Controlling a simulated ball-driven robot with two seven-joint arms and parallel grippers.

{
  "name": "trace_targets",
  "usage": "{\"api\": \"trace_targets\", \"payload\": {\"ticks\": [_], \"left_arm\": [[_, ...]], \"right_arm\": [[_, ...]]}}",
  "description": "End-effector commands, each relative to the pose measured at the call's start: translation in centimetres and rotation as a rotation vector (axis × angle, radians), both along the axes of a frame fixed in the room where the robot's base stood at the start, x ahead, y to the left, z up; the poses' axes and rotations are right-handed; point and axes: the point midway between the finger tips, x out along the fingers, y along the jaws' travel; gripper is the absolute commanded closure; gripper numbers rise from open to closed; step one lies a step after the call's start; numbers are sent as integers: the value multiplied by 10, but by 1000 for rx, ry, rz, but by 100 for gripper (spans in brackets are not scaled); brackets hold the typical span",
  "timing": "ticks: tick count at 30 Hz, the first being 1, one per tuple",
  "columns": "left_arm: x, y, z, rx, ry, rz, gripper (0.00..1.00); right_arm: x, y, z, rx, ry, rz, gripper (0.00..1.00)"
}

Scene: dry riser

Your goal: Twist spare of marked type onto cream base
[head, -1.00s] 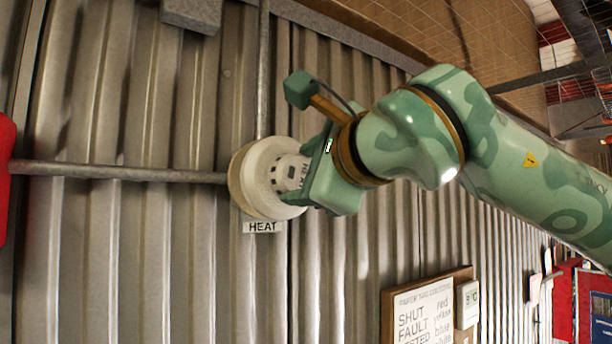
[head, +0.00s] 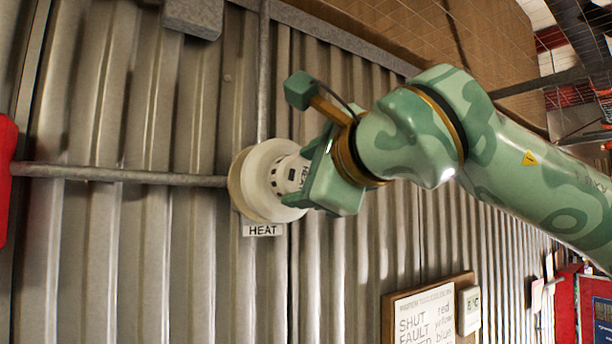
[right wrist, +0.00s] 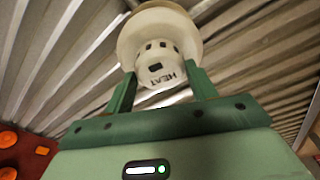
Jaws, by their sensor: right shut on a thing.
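A cream round base (head: 248,180) is fixed on the corrugated wall, with a label reading HEAT (head: 263,230) just below it. A white detector head marked HEAT (head: 290,174) sits against the front of the base; it also shows in the right wrist view (right wrist: 162,66). My right gripper (head: 307,180) is shut on the detector, its green fingers (right wrist: 160,85) on either side of the detector's body. In the right wrist view the detector lines up with the base, and I cannot tell whether it is locked. My left gripper is not in view.
Metal conduits (head: 120,175) run to the base from the left and from above. A grey box (head: 194,16) is at the top and a red object (head: 5,180) at the left edge. A notice board (head: 430,310) hangs at lower right.

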Motion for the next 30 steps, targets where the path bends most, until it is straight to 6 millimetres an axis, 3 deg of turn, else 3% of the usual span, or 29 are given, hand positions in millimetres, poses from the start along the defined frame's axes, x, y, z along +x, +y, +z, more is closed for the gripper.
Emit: {"api": "trace_targets", "payload": {"ticks": [30], "left_arm": [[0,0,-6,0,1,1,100]], "right_arm": [[3,2,0,1,0,0,94]]}}
